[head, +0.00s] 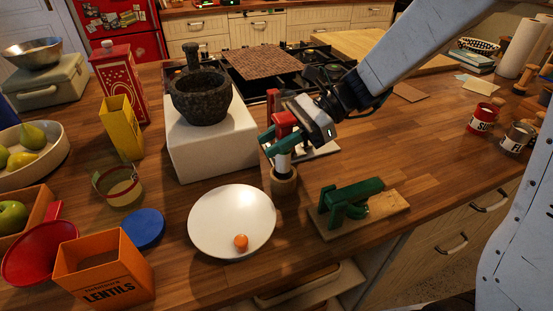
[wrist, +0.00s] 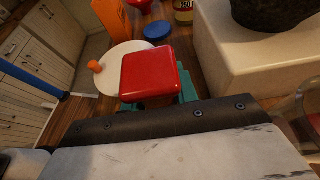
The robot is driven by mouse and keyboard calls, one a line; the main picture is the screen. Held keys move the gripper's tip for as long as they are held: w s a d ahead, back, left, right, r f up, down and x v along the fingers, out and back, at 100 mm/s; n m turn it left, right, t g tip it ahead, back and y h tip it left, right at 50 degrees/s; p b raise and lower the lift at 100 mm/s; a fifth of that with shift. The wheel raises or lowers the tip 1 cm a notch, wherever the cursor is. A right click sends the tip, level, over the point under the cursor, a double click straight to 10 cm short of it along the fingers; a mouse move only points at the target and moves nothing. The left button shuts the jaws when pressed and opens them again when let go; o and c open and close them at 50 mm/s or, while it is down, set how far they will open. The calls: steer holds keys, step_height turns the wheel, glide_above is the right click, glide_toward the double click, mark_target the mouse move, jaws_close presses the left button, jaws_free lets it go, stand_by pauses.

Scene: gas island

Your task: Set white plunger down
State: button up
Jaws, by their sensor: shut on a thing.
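My gripper (head: 283,143), with green fingers, is shut on the white plunger (head: 283,162), a short upright white cylinder. A red block sits above it (head: 284,122); it fills the middle of the wrist view (wrist: 150,72), where green finger parts show beneath it and the plunger is hidden. The plunger's lower end is at a small round wooden piece (head: 284,182) on the counter. I cannot tell whether it rests in that piece or hangs just over it.
A green device on a wooden board (head: 390,205) is at front right. A white block (head: 200,150) carrying a dark mortar (head: 203,98) stands close on the left. Bare counter lies to the right.

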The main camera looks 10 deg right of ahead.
steer(key=shift+f, duration=2.25)
steer(key=shift+f, duration=0.15)
steer(key=o, duration=1)
